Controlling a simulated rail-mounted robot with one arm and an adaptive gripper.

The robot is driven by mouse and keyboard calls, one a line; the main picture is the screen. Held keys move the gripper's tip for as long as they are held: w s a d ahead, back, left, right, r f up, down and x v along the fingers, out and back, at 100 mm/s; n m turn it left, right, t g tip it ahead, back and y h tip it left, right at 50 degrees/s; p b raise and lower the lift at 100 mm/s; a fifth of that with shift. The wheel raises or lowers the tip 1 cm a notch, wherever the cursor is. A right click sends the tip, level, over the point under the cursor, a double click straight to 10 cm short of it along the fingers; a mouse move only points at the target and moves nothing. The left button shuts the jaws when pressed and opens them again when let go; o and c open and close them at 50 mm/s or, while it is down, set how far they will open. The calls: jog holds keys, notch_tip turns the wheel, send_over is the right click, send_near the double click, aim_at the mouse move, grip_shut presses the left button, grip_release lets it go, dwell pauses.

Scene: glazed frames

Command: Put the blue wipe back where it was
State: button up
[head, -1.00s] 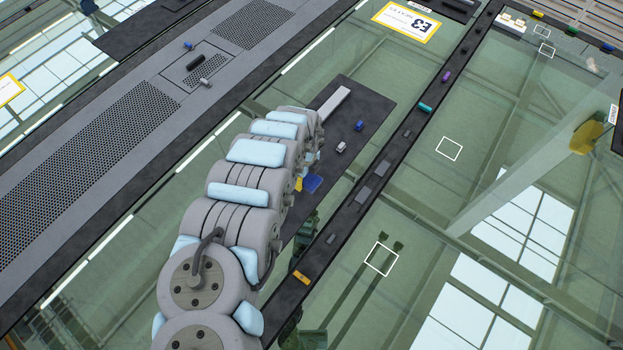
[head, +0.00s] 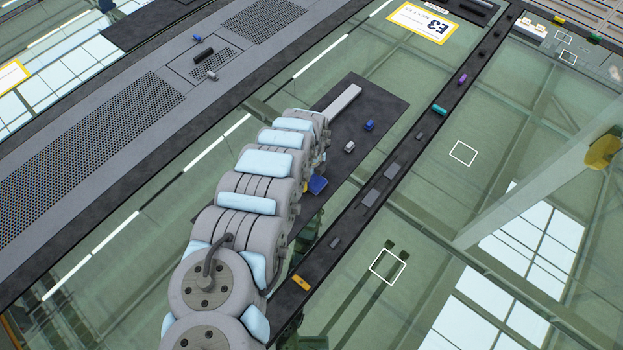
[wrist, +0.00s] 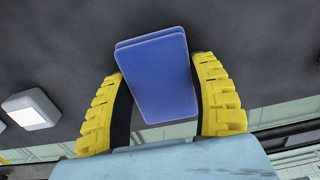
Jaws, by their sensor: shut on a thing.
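The blue wipe (wrist: 157,80) is a flat folded blue rectangle, with two layered edges showing at its top. My gripper (wrist: 160,68) is shut on it, with one yellow ribbed finger at each side. In the head view the wipe (head: 317,185) shows just right of my arm's end, over the dark mat (head: 385,100). Only a bit of yellow finger shows there, as my arm hides the rest. I cannot tell whether the wipe touches the mat.
A small white block (head: 349,146) and a small blue block (head: 369,125) stand on the mat. A long light bar (head: 343,103) lies beyond my arm. A dark rail (head: 405,150) with several small items runs along the right. White square outlines (head: 387,267) mark the clear glass.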

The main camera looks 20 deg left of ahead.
jog(key=shift+f, duration=0.2)
jog(key=o, duration=1.2)
jog(key=shift+r, duration=0.1)
jog(key=shift+w+r, duration=0.1)
jog(key=shift+r, duration=0.85)
jog(key=shift+a+r, duration=0.1)
jog(key=shift+r, duration=5.05)
